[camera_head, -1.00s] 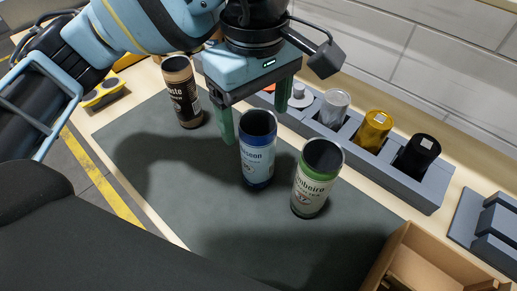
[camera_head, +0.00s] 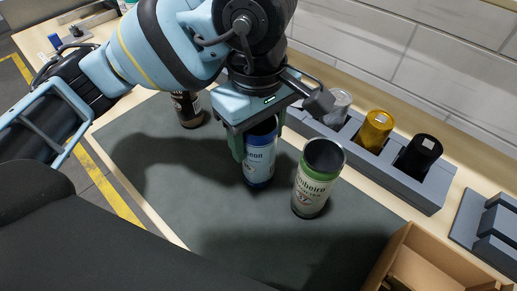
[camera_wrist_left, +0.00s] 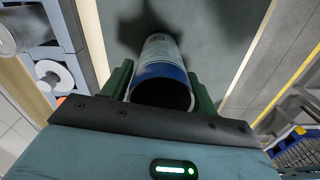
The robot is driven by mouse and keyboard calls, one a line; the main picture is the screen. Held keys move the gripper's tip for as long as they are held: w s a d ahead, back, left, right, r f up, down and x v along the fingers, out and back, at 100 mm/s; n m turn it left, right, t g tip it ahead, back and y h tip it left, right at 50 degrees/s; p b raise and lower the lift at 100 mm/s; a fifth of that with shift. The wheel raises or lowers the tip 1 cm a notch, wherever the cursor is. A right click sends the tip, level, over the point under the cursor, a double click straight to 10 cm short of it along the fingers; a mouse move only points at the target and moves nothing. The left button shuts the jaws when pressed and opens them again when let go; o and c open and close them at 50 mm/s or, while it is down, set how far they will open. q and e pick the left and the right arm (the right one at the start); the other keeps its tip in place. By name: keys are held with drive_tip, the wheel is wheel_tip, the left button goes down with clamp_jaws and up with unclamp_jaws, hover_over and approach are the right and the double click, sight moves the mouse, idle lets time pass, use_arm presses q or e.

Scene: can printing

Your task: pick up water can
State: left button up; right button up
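A blue-labelled can (camera_head: 260,164) with a dark open top stands upright on the grey mat (camera_head: 190,200). My left gripper (camera_head: 260,138) is lowered over it, with one green finger on each side of its upper part. In the left wrist view the can (camera_wrist_left: 161,72) lies between the two fingers (camera_wrist_left: 160,85). I cannot tell whether the fingers press on it or leave a small gap. A green-and-white can (camera_head: 316,180) stands just to its right. A brown can (camera_head: 187,110) stands at left, partly hidden by the arm. My right gripper is not in view.
A grey rack (camera_head: 405,182) behind holds a silver can (camera_head: 338,103), a gold can (camera_head: 374,130) and a black can (camera_head: 418,156). A cardboard box (camera_head: 440,262) is at front right. The front of the mat is clear.

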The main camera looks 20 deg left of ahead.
use_arm(q)
drive_tip(key=c, duration=0.6)
